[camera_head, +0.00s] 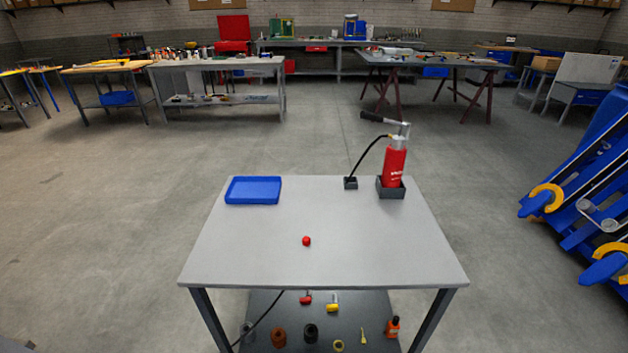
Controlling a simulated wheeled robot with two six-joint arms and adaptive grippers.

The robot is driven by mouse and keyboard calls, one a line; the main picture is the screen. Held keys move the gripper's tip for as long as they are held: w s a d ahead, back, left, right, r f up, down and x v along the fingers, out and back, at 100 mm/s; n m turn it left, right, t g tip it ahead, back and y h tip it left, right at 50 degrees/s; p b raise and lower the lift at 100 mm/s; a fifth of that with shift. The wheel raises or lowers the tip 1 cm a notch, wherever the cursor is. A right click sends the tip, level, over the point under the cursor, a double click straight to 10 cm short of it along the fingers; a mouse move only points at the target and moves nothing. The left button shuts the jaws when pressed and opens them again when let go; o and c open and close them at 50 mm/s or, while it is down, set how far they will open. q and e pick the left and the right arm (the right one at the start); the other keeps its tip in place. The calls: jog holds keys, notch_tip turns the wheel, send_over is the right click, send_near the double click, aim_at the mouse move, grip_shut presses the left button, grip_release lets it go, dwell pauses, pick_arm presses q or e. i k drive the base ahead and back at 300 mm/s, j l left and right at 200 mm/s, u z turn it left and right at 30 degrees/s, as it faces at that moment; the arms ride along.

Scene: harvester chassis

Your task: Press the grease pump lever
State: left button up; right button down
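The grease pump (394,165) is a red upright cylinder with a metal head, standing in a dark square holder (391,193) at the back right of the grey table. Its lever (376,118) points left from the head, with a dark handle end, and looks close to level. A black hose (364,154) curves from the pump head down to a small dark block (351,184) left of the pump. Neither of my grippers shows in the head view.
The grey table (300,220) carries a blue tray (253,191) at back left and a small red cap-like piece (306,241) near its middle. Several small parts lie on the lower shelf (270,310). Blue machinery (590,180) stands at right. The front tabletop is clear.

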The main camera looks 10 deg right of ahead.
aim_at(366, 115)
jog(key=i+j+u, duration=0.1)
jog(key=i+u, duration=0.45)
jog(key=u, duration=1.65)
jog(key=z, duration=2.7)
